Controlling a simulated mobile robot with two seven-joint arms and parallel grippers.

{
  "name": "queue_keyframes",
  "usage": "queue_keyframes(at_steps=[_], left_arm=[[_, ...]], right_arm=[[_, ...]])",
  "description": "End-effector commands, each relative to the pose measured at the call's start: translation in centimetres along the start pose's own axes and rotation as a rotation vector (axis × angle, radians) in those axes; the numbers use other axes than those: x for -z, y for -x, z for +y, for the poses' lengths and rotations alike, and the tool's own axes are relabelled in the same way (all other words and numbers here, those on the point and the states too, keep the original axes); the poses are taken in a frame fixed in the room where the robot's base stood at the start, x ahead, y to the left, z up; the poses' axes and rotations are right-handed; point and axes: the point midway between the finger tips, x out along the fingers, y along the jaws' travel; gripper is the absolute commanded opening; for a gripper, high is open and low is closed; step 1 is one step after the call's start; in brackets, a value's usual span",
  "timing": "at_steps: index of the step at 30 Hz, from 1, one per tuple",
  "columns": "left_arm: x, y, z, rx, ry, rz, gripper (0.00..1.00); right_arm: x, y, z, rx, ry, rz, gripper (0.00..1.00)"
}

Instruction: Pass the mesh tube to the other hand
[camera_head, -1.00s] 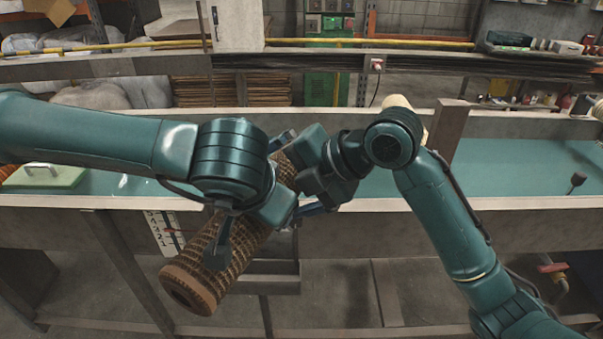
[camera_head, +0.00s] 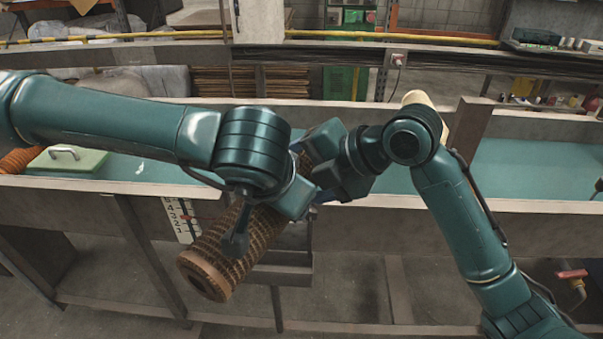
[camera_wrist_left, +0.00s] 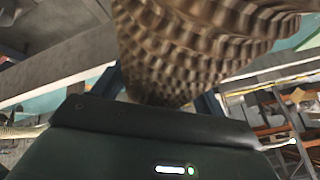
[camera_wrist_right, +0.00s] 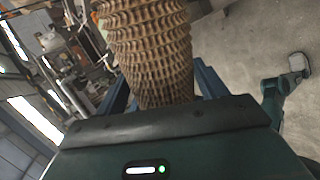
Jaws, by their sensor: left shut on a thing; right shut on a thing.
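The mesh tube (camera_head: 232,250) is brown and ribbed with a smooth ring at its lower end. It is held tilted in the air in front of the trough, its lower end toward the lower left. My left gripper (camera_head: 306,184) is shut on it, and the tube fills the left wrist view (camera_wrist_left: 190,50) above the gripper body. My right gripper (camera_head: 326,172) is shut on the tube further up, close beside the left one. The tube also stands between the blue fingers in the right wrist view (camera_wrist_right: 150,50). The arms hide the tube's middle, and the exact finger contacts are not visible in the head view.
A long trough with a teal floor (camera_head: 520,165) runs behind the arms. A green lidded block (camera_head: 68,160) and an orange ribbed piece (camera_head: 18,160) lie at its left. A brown post (camera_head: 468,130) rises at its right. Open floor shows below the trough.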

Motion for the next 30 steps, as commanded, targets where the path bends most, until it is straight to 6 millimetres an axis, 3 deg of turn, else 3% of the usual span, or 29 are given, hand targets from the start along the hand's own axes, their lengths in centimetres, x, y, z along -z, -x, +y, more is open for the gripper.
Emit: queue_keyframes(at_steps=[2, 3, 12, 22, 30], left_arm=[[0.1, 0.1, 0.0, 0.0, 0.0, 0.002, 0.37], [0.1, 0.1, 0.0, -0.001, 0.0, 0.002, 0.73], [0.0, 0.0, 0.0, 0.0, 0.0, 0.001, 0.97], [0.1, 0.6, 0.0, 0.0, 0.0, 0.002, 0.97], [0.1, 5.5, 0.0, 0.0, -0.002, 0.006, 0.97]], right_arm=[[0.0, 0.0, 0.1, -0.002, 0.001, 0.0, 0.38], [0.0, 0.1, 0.2, -0.006, 0.001, 0.0, 0.36], [0.0, 0.1, 0.2, -0.006, 0.001, 0.0, 0.35], [0.0, 0.1, 0.2, -0.005, 0.001, 0.0, 0.35], [0.0, 0.1, 0.2, -0.005, 0.001, 0.0, 0.35]])
